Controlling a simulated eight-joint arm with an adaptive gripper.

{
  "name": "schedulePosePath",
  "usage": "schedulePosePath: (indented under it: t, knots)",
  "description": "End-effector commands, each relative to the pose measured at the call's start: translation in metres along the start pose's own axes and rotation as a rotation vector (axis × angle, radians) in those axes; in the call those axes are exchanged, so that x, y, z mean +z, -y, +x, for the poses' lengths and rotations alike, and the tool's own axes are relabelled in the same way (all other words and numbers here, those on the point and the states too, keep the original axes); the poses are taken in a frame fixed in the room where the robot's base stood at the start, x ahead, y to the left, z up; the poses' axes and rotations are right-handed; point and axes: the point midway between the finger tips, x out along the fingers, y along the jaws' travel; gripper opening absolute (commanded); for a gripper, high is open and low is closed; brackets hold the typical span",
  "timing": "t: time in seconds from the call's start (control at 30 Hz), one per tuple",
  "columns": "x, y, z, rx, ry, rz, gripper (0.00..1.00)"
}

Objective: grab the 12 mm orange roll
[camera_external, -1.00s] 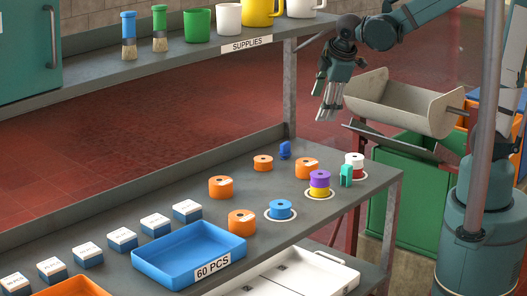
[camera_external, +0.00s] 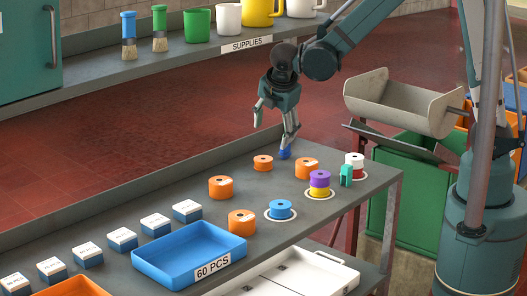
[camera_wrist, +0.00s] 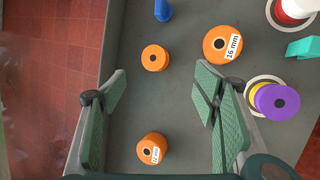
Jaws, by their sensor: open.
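An orange roll (camera_wrist: 152,148) stands on the grey bench low in the wrist view; its small tag seems to read 12 mm. It also shows in the external view (camera_external: 221,187), left of a smaller orange roll (camera_external: 263,163). That smaller roll lies above it in the wrist view (camera_wrist: 155,57), with no label visible. A larger orange roll (camera_wrist: 222,43) is tagged 16 mm. Another orange roll (camera_external: 242,222) stands by the blue tray. My gripper (camera_external: 274,133) is open and empty above the bench's back edge; in the wrist view the tagged roll lies between its fingers.
A blue clip (camera_external: 285,152) stands by one fingertip. A purple roll (camera_external: 320,177) sits on a yellow one. A red-and-white roll (camera_external: 355,161), a teal clip (camera_external: 346,175) and a blue roll (camera_external: 280,209) are nearby. The upper shelf (camera_external: 150,72) stands behind.

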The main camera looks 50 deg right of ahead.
Motion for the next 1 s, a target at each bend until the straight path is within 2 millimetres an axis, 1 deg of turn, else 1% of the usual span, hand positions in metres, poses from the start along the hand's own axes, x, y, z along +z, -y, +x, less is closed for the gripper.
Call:
schedulePosePath:
  t: [0.03, 0.27, 0.4, 0.6, 0.7, 0.83, 1.0]
  knots:
    - [-0.013, -0.006, -0.001, -0.003, -0.001, -0.043, 0.6]
    - [-0.072, -0.021, -0.002, -0.029, -0.015, -0.254, 0.6]
    - [-0.112, -0.028, -0.004, -0.045, -0.032, -0.389, 0.6]
    - [-0.168, -0.033, -0.009, -0.068, -0.057, -0.574, 0.6]
    - [-0.189, -0.033, -0.011, -0.075, -0.068, -0.645, 0.6]
    - [-0.207, -0.032, -0.012, -0.082, -0.077, -0.706, 0.6]
    - [-0.214, -0.031, -0.012, -0.085, -0.081, -0.731, 0.6]
